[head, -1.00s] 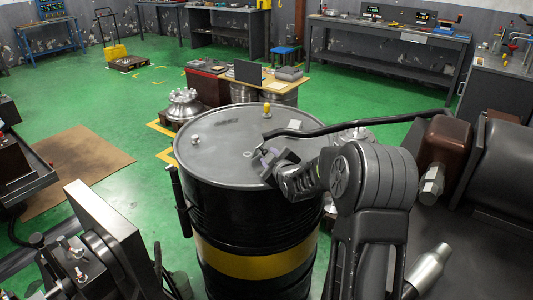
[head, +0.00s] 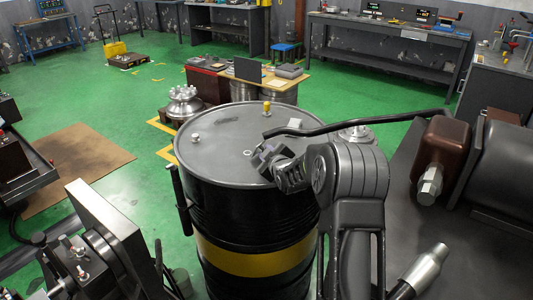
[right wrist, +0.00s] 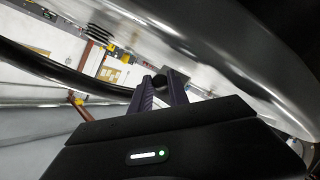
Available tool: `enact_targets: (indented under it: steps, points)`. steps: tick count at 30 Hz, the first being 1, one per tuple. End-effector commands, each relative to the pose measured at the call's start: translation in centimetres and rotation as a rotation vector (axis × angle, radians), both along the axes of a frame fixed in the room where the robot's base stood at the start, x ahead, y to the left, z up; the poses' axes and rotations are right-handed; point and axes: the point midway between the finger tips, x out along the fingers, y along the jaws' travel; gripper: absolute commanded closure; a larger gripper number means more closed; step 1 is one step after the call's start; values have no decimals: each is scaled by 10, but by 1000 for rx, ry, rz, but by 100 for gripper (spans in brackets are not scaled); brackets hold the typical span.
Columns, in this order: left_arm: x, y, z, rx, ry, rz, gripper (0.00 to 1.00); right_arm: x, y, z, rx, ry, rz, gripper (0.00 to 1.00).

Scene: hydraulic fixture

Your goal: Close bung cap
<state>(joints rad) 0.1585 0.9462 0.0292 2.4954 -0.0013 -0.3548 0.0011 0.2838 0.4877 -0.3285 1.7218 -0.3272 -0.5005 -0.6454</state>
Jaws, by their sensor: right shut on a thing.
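A black drum (head: 255,215) with a yellow band stands upright in the middle of the head view. Its grey lid (head: 215,160) carries a small silver fitting (head: 196,138) at the left, a yellow-topped fitting (head: 267,107) at the back, and a small pale ring (head: 247,153) near the middle. My right gripper (head: 262,158) is over the lid's right part, just right of the ring. In the right wrist view its fingers are shut on a small dark round piece (right wrist: 159,82); I cannot tell whether this is the bung cap. My left gripper is not in view.
Dark machinery (head: 480,160) stands at the right, and more machinery (head: 100,235) at the lower left. A low table (head: 290,84) stands behind the drum.

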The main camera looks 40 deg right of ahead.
Motion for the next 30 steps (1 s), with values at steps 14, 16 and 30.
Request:
enact_targets:
  steps: [14,16,30]
  points:
    - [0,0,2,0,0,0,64,1,1,2,-4,14,2,100]
    - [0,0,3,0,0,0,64,2,1,3,-9,28,2,100]
    - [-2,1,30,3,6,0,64,14,7,20,-89,288,5,100]
